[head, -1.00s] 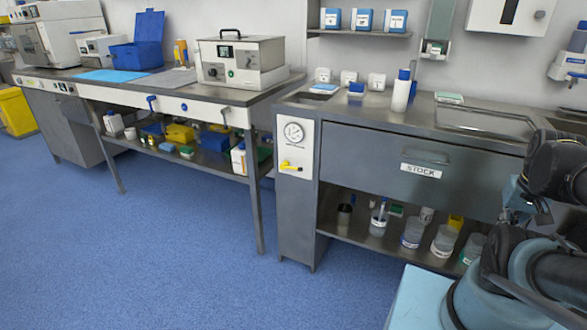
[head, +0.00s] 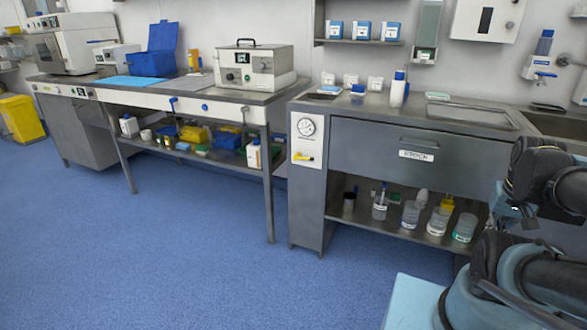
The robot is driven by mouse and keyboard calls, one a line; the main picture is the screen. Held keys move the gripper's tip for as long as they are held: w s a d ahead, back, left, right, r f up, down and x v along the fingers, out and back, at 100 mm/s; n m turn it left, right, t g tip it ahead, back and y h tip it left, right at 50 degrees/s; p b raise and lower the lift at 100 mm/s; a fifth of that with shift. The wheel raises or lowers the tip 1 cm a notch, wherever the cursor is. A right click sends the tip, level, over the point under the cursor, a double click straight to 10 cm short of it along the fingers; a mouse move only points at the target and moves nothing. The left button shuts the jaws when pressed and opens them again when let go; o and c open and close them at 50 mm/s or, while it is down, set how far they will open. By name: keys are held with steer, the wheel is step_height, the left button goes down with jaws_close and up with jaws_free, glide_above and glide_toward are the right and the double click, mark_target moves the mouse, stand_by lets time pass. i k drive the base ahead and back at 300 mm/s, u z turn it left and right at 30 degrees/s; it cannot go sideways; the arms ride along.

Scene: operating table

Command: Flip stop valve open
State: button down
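A valve with a yellow lever (head: 304,157) sits on a white panel (head: 307,143) at the upper front of the grey cabinet, in the middle of the head view. The lever lies roughly level. A round pressure gauge (head: 307,127) is above it on the same panel; its reading is too small to tell. My dark and teal arm links are folded at the lower right, well apart from the valve. I cannot make out my gripper's fingers.
A grey drawer (head: 415,147) is shut right of the panel, above a shelf of jars. The left bench (head: 160,97) carries devices and has blue-handled fittings on its front. A sink stands at right. The blue floor (head: 180,260) before the benches is clear.

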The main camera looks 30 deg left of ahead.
mark_target(296, 157)
steer(key=k, duration=0.7)
steer(key=u, duration=0.8)
steer(key=i, duration=1)
steer(key=z, duration=0.05)
